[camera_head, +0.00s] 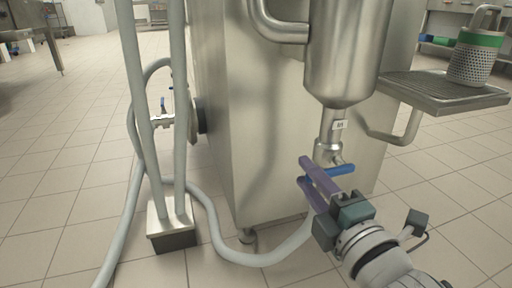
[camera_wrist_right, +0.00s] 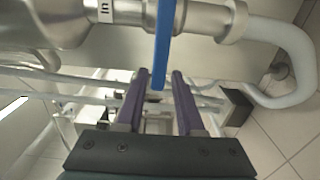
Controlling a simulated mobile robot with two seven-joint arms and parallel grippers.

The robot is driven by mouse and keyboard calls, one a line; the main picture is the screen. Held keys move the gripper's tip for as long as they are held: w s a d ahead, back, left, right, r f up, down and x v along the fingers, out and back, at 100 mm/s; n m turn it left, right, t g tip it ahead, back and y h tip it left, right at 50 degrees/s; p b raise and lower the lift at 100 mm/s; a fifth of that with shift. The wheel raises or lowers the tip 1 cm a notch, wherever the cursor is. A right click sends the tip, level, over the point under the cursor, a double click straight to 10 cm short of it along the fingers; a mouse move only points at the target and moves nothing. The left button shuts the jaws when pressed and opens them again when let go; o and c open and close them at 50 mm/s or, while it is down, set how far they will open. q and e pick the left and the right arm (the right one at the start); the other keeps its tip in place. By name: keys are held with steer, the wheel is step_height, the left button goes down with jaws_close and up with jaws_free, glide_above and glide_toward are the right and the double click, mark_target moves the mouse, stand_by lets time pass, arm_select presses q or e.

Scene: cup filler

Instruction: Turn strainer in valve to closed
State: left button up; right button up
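The strainer in valve (camera_head: 328,153) is a steel fitting under the conical steel strainer vessel (camera_head: 345,60), below a small white label. Its blue handle (camera_head: 342,169) sticks out sideways and lies partly behind a purple finger of my right gripper (camera_head: 304,172). In the right wrist view the blue handle (camera_wrist_right: 163,45) hangs down from the steel pipe, and its lower end lies between the fingertips of my right gripper (camera_wrist_right: 160,74). My left gripper is not in view.
A big steel cabinet (camera_head: 265,120) stands behind the valve. Grey hose (camera_head: 215,225) runs along the floor from the valve area. Another valve (camera_head: 160,121) is on the left. A steel tray (camera_head: 445,92) holds a perforated strainer basket (camera_head: 470,62) at the right.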

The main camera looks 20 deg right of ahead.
steer(key=shift+o, duration=0.7)
steer(key=shift+r, duration=0.1)
steer(key=s+p, duration=0.4)
steer(key=s, duration=0.6)
steer(key=shift+d, duration=0.15)
